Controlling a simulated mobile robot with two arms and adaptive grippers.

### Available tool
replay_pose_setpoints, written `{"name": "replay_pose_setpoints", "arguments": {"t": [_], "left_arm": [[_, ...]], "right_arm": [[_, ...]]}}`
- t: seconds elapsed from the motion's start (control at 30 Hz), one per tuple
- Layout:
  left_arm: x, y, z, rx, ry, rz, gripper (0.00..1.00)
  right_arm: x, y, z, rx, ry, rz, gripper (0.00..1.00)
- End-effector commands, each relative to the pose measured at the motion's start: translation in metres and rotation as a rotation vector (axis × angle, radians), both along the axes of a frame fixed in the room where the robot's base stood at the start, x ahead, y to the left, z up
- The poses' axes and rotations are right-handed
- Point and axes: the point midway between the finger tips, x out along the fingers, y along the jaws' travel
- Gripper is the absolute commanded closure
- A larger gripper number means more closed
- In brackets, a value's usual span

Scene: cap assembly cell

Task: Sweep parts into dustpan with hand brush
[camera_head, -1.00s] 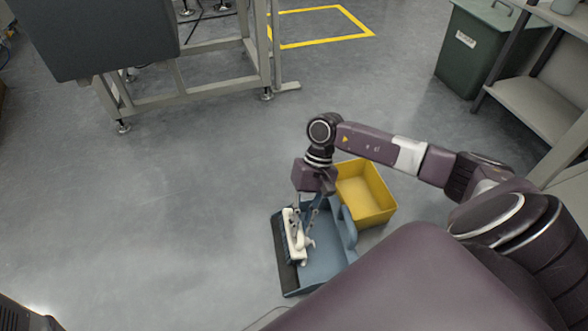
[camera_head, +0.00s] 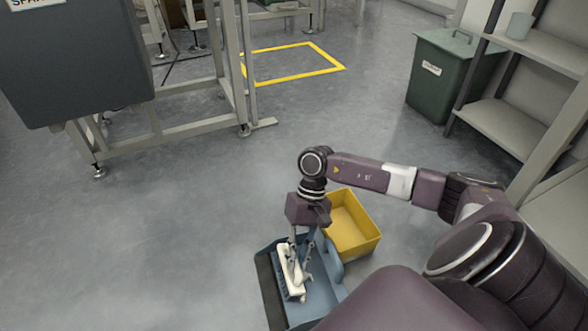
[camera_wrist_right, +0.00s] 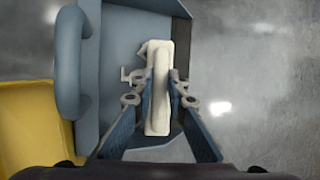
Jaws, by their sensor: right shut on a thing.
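My right gripper (camera_head: 300,255) points down over the blue dustpan (camera_head: 325,293) and is shut on the cream hand brush (camera_head: 292,284). In the right wrist view, the fingers (camera_wrist_right: 161,88) close on both sides of the brush (camera_wrist_right: 158,115). The brush is over the pan floor, close beside its dark front lip (camera_wrist_right: 181,50). Pale small pieces (camera_wrist_right: 128,76) show beside the brush over the pan; whether they touch it is unclear. The pan's handle (camera_wrist_right: 68,60) is on the side away from the lip. My left gripper is not in view.
A yellow bin (camera_head: 352,228) stands right behind the dustpan. A green lidded container (camera_head: 450,75) and grey shelving (camera_head: 510,120) are at the back right. A metal-framed machine (camera_head: 150,120) stands at the back left. The floor left of the pan is clear.

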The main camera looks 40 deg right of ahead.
Motion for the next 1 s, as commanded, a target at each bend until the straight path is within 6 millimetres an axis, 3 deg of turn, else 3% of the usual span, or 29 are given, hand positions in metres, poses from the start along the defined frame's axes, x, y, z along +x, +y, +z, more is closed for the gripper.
{"name": "replay_pose_setpoints", "arguments": {"t": [0.23, 0.6, 1.0], "left_arm": [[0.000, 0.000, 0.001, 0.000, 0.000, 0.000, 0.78], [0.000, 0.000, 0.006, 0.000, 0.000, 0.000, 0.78], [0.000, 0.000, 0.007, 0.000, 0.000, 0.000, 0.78]], "right_arm": [[0.003, 0.005, 0.004, 0.002, -0.003, 0.002, 1.00], [0.015, 0.031, 0.022, 0.001, -0.003, 0.002, 1.00], [0.017, 0.037, 0.026, 0.001, -0.002, 0.002, 1.00]]}}
